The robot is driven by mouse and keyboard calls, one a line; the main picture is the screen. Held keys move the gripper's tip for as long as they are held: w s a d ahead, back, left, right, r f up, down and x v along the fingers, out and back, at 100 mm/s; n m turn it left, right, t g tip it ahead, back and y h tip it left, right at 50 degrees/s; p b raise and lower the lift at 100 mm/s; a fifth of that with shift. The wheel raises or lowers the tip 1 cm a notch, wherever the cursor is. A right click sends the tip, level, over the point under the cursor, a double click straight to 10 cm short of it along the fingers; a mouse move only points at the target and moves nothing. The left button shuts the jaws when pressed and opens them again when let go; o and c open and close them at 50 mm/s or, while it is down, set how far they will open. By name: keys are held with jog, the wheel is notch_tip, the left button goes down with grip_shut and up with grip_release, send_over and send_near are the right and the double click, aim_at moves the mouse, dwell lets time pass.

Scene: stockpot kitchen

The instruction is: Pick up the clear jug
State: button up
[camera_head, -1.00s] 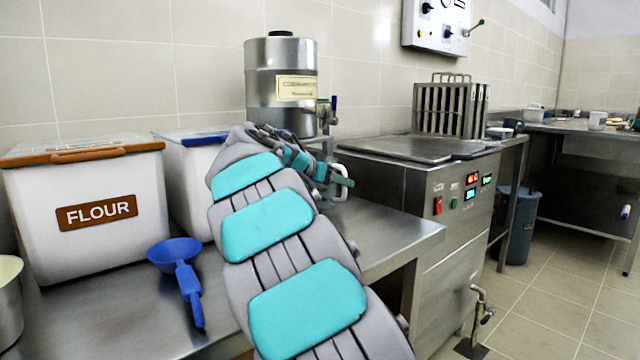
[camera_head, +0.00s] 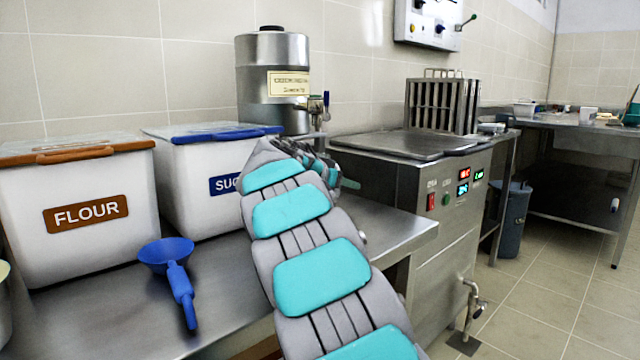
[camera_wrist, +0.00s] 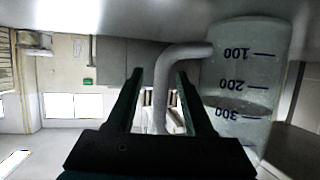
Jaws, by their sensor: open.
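The clear jug (camera_wrist: 245,85) shows upside down in the wrist view at the right, with dark marks 100, 200 and 300 on its wall. Its pale curved handle (camera_wrist: 185,52) reaches from the wall and runs down between the two dark fingers of my gripper (camera_wrist: 160,75). My gripper is open, with a finger on each side of the handle and gaps beside it. In the head view my arm hides the jug and most of my gripper.
A steel urn with a tap (camera_head: 273,85) stands behind my arm. A steel fryer (camera_head: 440,200) stands at the right.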

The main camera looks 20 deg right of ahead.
jog(key=shift+c, duration=0.2)
grip_shut()
dwell(1.1)
